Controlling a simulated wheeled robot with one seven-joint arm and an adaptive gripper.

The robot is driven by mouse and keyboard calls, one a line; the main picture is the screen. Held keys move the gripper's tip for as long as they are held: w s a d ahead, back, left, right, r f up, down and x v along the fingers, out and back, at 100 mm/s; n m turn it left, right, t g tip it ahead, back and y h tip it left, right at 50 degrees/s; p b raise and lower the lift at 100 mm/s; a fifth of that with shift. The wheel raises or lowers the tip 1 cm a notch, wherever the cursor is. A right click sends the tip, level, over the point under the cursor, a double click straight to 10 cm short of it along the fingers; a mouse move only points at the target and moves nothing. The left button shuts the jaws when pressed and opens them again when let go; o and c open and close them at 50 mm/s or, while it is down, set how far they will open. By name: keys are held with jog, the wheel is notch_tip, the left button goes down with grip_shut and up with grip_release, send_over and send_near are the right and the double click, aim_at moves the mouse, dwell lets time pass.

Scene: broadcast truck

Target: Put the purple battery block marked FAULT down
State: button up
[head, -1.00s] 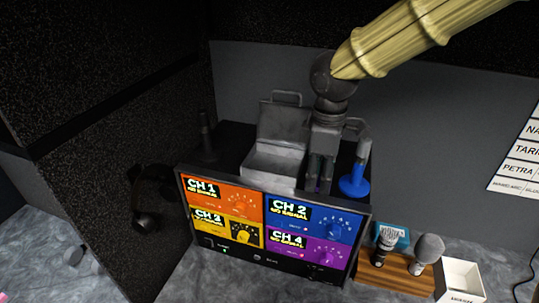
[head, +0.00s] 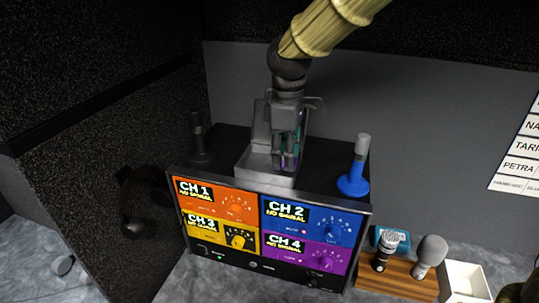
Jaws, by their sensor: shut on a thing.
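My gripper (head: 287,150) points down over the open grey metal box (head: 262,176) on top of the four-channel receiver unit (head: 265,235). It is shut on the purple battery block (head: 284,161), of which only a thin purple strip shows between the fingers. I cannot read the FAULT mark. The fingertips are at the box's right part, seemingly at or just inside its front wall. I cannot tell whether the block touches the box floor. The box's raised lid is partly hidden behind my gripper.
A blue-based transmitter (head: 353,178) stands at the unit's right end and a dark one (head: 199,140) at its left. On the right are two microphones on a wooden stand (head: 393,280) and a white tray (head: 466,283). Headphones (head: 135,205) hang at left.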

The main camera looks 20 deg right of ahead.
jog(key=p, duration=0.2)
send_over(270, 168)
jog(key=shift+f, duration=0.25)
notch_tip(270, 168, down, 2)
jog(key=shift+s+f+p, duration=0.1)
jog(key=shift+f+p, duration=0.1)
jog(key=shift+p, duration=1.05)
jog(key=shift+f, duration=0.55)
jog(key=shift+f, duration=0.1)
jog(key=o, duration=0.9)
jog(key=shift+f, duration=0.1)
notch_tip(270, 168, up, 12)
jog(key=b, duration=0.4)
jog(key=shift+r, duration=0.2)
